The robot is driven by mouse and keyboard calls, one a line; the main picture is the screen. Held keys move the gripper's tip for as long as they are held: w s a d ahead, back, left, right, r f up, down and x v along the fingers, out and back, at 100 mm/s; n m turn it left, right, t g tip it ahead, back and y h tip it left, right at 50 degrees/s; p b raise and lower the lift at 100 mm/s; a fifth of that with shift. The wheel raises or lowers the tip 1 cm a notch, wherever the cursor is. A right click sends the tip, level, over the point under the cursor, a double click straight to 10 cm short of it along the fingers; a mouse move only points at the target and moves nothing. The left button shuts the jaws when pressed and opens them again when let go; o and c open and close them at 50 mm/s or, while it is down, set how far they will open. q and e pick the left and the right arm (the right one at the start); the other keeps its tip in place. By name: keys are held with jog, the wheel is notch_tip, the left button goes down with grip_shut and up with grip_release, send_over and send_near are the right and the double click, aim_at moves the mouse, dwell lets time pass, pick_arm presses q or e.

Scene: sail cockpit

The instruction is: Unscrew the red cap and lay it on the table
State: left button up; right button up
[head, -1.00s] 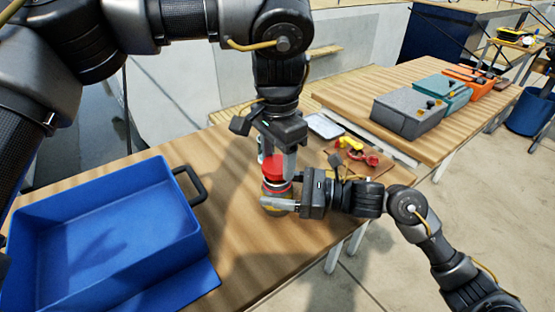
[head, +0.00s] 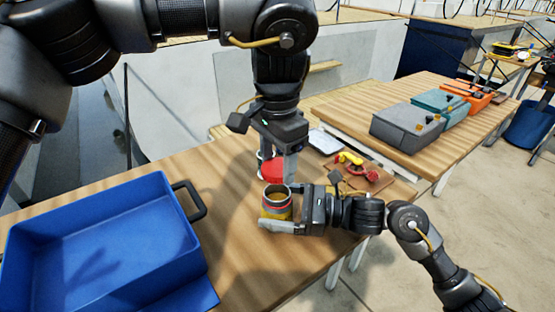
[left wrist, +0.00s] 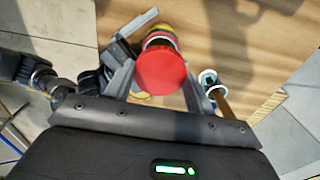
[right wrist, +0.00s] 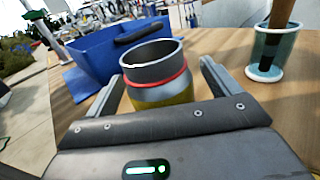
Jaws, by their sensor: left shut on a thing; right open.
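The red cap (head: 271,168) is off the jar and held between the fingers of my left gripper (head: 277,163). It also shows as a red disc in the left wrist view (left wrist: 161,70). The jar (head: 277,207) stands upright on the wooden table (head: 240,265) with its mouth open; it is yellow with a red ring below a grey neck in the right wrist view (right wrist: 155,80). The cap is behind the jar in the head view; its height above the table is hard to tell. My right gripper (head: 284,208) is open, with its fingers on either side of the jar.
A blue bin (head: 190,252) fills the table's left side. A teal cup (right wrist: 268,55) with a brown-handled tool stands close by. A white tray (head: 324,141) and a board with red and yellow parts (head: 352,163) lie behind. Bare table lies left of the jar.

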pick_arm(q)
notch_tip(320, 180, down, 2)
jog(key=shift+f+b, duration=0.1)
jog(key=shift+b, duration=0.95)
pick_arm(e)
jog(key=d, duration=0.3)
jog(key=s+d, duration=0.1)
jog(key=d, duration=0.6)
jog(key=shift+s+d+f, duration=0.1)
jog(key=shift+s+d, duration=0.2)
jog(key=shift+s, duration=0.05)
jog(key=shift+s+d, duration=0.1)
jog(key=shift+d, duration=0.55)
pick_arm(q)
jog(key=shift+f, duration=0.1)
pick_arm(e)
jog(key=shift+s, duration=0.1)
